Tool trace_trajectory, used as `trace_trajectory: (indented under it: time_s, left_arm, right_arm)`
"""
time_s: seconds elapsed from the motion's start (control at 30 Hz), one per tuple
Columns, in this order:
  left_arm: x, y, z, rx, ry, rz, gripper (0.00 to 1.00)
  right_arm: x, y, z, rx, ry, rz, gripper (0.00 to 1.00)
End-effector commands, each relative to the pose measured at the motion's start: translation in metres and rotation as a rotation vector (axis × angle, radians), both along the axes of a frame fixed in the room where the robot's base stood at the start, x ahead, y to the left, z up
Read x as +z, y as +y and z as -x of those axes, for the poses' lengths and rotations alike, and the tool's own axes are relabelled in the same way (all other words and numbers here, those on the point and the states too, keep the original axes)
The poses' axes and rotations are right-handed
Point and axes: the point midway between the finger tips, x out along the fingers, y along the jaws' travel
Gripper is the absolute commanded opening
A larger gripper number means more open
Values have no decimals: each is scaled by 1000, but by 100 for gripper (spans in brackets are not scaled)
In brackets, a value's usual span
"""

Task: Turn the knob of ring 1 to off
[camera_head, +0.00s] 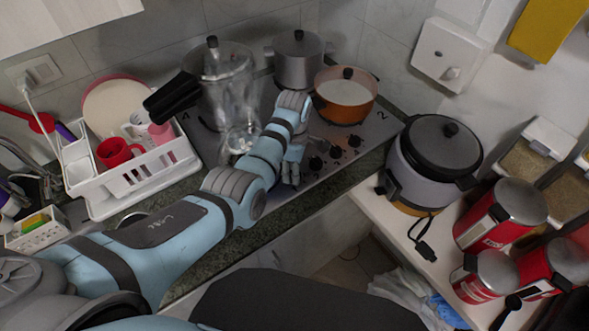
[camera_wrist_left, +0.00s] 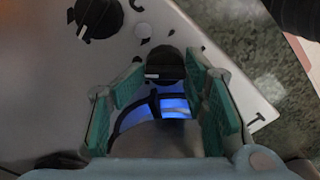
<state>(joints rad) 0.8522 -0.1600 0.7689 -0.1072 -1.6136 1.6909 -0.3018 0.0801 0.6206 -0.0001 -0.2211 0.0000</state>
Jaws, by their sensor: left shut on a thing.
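My left gripper (camera_head: 292,172) is at the front edge of the grey hob (camera_head: 312,186), at the left end of the row of knobs. In the left wrist view, its green-padded fingers (camera_wrist_left: 162,72) stand either side of a black knob (camera_wrist_left: 165,62) and are shut on it. The white mark on this knob points left in that view. A second black knob (camera_wrist_left: 97,17) sits apart at the upper left. A printed mark (camera_wrist_left: 256,119) is on the hob beside the right finger. In the head view the gripper hides the held knob. My right gripper is not in view.
A transparent pot (camera_head: 226,85), a silver pot (camera_head: 298,60) and an orange pot (camera_head: 345,98) stand on the hob. My left arm crosses in front of the white dish rack (camera_head: 130,190). A rice cooker (camera_head: 435,155) and red canisters (camera_head: 500,215) stand to the right.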

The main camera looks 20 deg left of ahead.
Motion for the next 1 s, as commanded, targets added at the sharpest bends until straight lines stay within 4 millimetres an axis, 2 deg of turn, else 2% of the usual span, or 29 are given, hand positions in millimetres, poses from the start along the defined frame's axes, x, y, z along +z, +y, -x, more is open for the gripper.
trace_trajectory:
  time_s: [0.03,0.07,0.57,1.0]
  left_arm:
    - [-6,-1,7,-2,25,1,8]
    - [-7,-1,8,-2,25,1,4]
    - [-6,-1,8,54,26,1,3]
    - [-6,-1,7,366,24,2,3]
  right_arm:
    - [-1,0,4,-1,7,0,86]
    - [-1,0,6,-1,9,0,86]
    - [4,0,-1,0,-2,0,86]
    - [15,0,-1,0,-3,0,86]
